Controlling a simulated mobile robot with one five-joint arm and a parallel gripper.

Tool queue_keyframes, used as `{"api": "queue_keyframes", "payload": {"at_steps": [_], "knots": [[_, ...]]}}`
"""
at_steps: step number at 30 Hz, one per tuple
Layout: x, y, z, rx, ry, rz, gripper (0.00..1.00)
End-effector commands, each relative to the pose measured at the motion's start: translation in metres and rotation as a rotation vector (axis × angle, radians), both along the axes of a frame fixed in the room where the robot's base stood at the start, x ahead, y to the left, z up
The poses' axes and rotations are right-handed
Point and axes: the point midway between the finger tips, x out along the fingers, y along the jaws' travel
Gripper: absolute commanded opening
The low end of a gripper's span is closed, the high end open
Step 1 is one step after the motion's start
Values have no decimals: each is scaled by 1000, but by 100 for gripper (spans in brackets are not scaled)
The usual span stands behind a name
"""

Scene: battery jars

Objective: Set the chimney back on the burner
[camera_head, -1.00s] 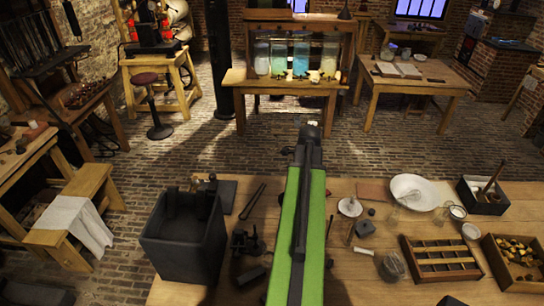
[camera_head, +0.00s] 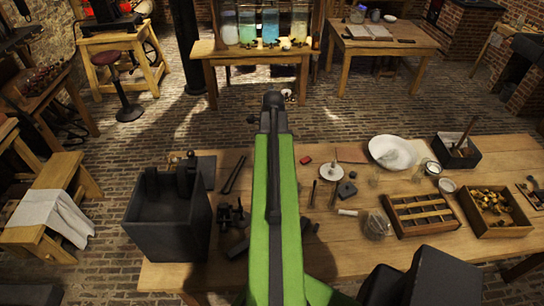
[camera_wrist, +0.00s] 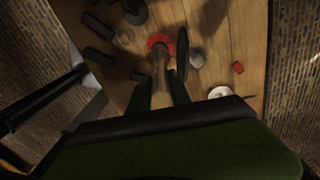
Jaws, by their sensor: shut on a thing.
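In the wrist view my gripper (camera_wrist: 162,88) is shut on a see-through, tube-like thing that looks like the glass chimney (camera_wrist: 160,72). The dark green fingers lie on either side of it. A red ring-shaped thing (camera_wrist: 160,41) shows just beyond the chimney's far end. It may be the burner, but I cannot tell for sure, nor whether the two touch. In the head view my green arm hides the gripper, the chimney and the burner.
On the wooden bench (camera_head: 345,245) stand a black tank (camera_head: 165,225), a white bowl (camera_head: 392,152), a white disc (camera_head: 331,171), a small red block (camera_head: 306,160), a glass piece (camera_head: 376,226) and a compartment tray (camera_head: 421,214). A large dark block (camera_head: 430,282) shows at the bottom right.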

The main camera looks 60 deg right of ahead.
Motion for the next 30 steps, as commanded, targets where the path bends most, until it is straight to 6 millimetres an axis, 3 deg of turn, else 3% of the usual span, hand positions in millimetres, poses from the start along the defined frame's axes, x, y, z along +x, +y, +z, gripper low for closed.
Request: {"api": "queue_keyframes", "payload": {"at_steps": [30], "knots": [[2,1,-7,0,0,2,0]]}}
